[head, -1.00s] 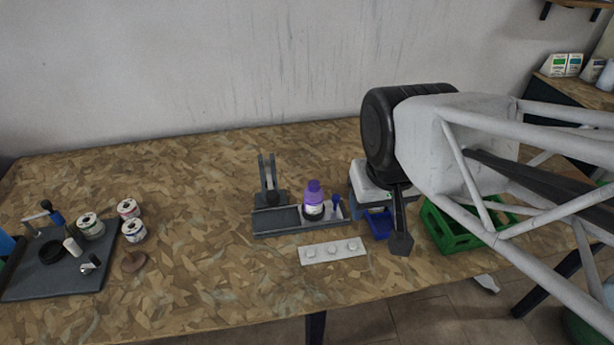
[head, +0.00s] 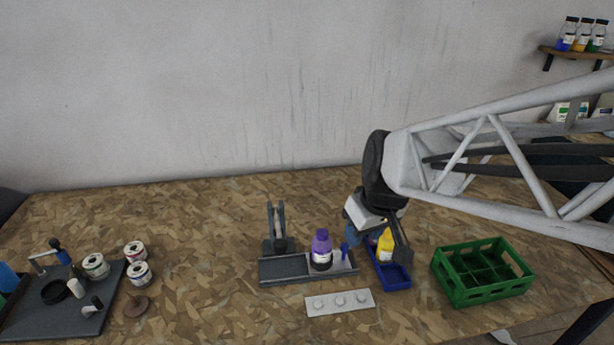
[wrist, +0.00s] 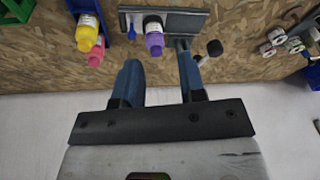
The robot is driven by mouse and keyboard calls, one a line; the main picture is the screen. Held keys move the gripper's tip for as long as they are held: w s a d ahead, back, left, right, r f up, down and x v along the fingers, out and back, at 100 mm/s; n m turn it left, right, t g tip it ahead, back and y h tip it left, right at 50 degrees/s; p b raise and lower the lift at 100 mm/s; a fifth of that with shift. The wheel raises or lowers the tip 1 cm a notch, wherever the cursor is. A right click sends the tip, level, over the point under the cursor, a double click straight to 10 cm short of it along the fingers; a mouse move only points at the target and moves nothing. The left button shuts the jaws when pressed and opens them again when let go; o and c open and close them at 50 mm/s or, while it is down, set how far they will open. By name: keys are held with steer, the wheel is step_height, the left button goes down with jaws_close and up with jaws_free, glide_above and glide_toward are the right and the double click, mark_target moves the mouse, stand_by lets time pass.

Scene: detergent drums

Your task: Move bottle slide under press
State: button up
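A purple bottle (head: 321,250) stands upright on the light grey slide (head: 342,266), at the right end of the dark press base (head: 284,267). A small blue knob (head: 345,251) rises from the slide, right of the bottle. The grey press (head: 276,228) with its upright arms stands at the left. My gripper (head: 354,236) is behind and right of the bottle in the head view. In the wrist view its two blue fingers (wrist: 160,72) are apart, with nothing between them. The purple bottle (wrist: 154,38) shows beyond the fingertips, not touching them.
A blue tray (head: 397,279) holding a yellow bottle (head: 386,246) is right of the slide. A pink bottle (wrist: 96,52) shows in the wrist view. A green crate (head: 482,288) stands further right.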

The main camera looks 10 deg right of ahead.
steer(key=w+d+f+n+y, duration=0.1)
steer(key=w+d+f+n, duration=0.15)
steer(key=w+f, duration=0.55)
steer(key=n, duration=0.3)
glide_toward(345, 245)
steer(key=f, duration=0.2)
steer(key=shift+s+r+t+y, duration=0.1)
steer(key=shift+r+t+y, duration=0.1)
steer(key=shift+t+y, duration=0.1)
steer(key=shift+x, duration=3.9)
jaws_close()
